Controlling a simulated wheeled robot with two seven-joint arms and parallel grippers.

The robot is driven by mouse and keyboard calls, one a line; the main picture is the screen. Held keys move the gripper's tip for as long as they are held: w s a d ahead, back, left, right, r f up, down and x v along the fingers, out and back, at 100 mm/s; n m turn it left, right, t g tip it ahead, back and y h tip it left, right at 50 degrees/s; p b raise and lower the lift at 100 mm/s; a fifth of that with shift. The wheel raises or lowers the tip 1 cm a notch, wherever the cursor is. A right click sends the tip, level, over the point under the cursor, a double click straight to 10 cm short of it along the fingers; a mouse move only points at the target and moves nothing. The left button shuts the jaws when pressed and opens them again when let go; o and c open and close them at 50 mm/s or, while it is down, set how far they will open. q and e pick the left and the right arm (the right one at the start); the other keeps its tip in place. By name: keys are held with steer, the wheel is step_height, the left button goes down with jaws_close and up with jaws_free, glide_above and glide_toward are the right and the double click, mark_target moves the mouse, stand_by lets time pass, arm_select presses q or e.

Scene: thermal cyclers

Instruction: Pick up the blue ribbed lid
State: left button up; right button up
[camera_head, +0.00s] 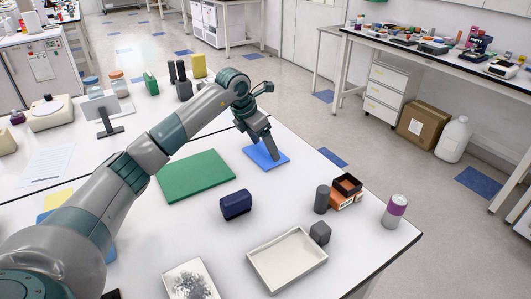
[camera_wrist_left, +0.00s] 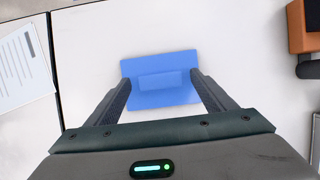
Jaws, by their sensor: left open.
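The blue ribbed lid (camera_head: 262,158) is a flat, bright blue rectangle lying on the white table near its far edge. In the left wrist view the lid (camera_wrist_left: 160,98) shows a raised rib across its middle. My left gripper (camera_head: 270,156) points down over the lid and hides part of it in the head view. In the left wrist view my left gripper (camera_wrist_left: 160,79) is open, with one finger near each end of the rib. I cannot tell whether the fingers touch the lid. My right gripper is not in view.
A green mat (camera_head: 196,176) lies left of the lid. The table around the lid is clear.

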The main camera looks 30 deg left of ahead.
mark_target(264, 147)
arm_select(q)
steer(key=shift+c, duration=0.7)
steer(key=c, duration=1)
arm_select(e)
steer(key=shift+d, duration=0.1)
